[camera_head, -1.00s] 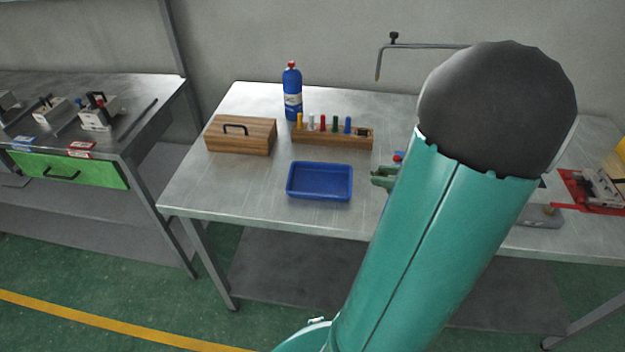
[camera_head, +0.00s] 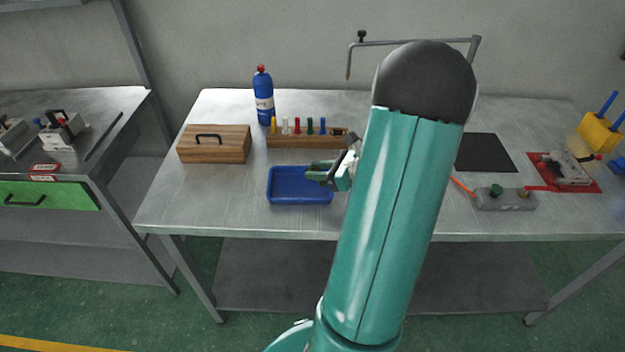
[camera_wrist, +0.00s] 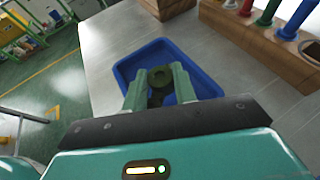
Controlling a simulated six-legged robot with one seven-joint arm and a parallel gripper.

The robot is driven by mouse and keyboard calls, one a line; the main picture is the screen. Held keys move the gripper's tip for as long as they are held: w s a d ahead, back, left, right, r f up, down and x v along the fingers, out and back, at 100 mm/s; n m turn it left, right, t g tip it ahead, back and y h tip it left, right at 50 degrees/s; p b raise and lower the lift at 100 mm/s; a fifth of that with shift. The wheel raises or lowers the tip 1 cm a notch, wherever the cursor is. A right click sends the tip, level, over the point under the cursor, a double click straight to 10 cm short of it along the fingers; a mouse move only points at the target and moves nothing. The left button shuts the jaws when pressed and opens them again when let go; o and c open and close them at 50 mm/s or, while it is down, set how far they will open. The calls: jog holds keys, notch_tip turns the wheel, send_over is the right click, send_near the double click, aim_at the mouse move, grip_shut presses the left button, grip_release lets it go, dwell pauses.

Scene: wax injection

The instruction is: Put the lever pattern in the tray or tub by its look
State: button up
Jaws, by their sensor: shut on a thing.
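My gripper (camera_head: 318,172) is over the right part of the blue tray (camera_head: 285,199) in the head view. In the wrist view my gripper (camera_wrist: 160,85) is shut on a dark green lever pattern (camera_wrist: 159,75), whose ring-shaped end shows between the fingertips. The blue tray (camera_wrist: 125,72) lies behind and below the pattern there, and its inside looks empty where I can see it. The rest of the pattern is hidden by the fingers. I cannot tell its height above the tray.
A wooden box (camera_head: 214,146) with a black handle stands left of the tray. Behind it are a blue bottle (camera_head: 263,98) and a wooden rack (camera_head: 290,141) of coloured tools. A black mat (camera_head: 487,153), a grey block (camera_head: 506,201) and a red plate (camera_head: 545,183) lie to the right.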

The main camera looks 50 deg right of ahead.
aim_at(313, 187)
jog(key=shift+w+f, duration=0.85)
jog(key=shift+f, duration=1.7)
jog(key=o, duration=0.9)
jog(key=shift+f, duration=0.1)
jog(key=shift+o, duration=0.2)
